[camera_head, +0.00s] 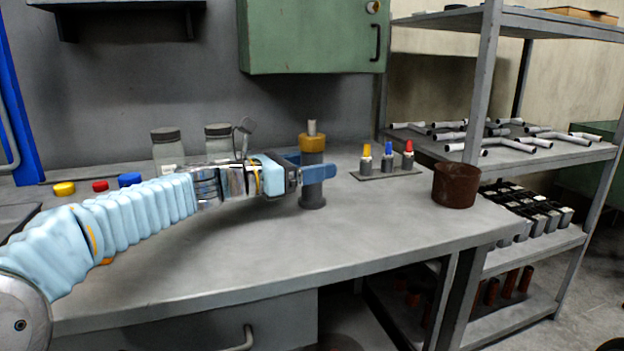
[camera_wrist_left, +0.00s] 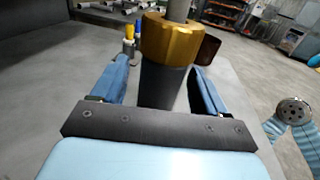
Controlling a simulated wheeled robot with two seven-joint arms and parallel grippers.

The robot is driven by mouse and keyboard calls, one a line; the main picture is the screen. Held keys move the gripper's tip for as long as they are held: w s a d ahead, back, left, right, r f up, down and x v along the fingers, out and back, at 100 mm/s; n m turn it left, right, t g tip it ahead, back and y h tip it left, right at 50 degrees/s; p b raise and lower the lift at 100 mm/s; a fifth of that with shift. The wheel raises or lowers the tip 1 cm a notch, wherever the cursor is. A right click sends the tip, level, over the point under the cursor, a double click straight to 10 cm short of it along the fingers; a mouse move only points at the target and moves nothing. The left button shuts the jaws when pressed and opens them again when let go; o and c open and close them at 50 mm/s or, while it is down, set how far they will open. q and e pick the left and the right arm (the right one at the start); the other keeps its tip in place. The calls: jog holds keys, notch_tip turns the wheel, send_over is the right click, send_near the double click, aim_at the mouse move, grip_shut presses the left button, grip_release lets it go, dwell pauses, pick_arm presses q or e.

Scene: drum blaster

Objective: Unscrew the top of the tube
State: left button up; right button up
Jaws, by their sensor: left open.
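The tube (camera_head: 313,190) stands upright on the workbench, a dark cylinder with a brass-coloured top (camera_head: 312,143) and a grey rod sticking up from it. My left gripper (camera_head: 318,172) is at the tube's dark body, just below the brass top. In the left wrist view the open blue fingers (camera_wrist_left: 158,85) stand on either side of the dark body (camera_wrist_left: 163,88), with gaps showing beside it. The brass top (camera_wrist_left: 167,38) is above and beyond the fingers. My right gripper does not show clearly in either view.
A small rack (camera_head: 386,173) with yellow, blue and red-capped bottles and a brown pot (camera_head: 456,185) stand to the right. Glass jars (camera_head: 168,148) and loose coloured caps (camera_head: 64,188) lie behind my left arm. The front of the workbench (camera_head: 300,245) is clear.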

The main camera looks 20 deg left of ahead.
pick_arm(q)
jog(key=shift+x, duration=1.05)
jog(key=shift+c, duration=0.3)
grip_shut()
jog(key=shift+r, duration=0.1)
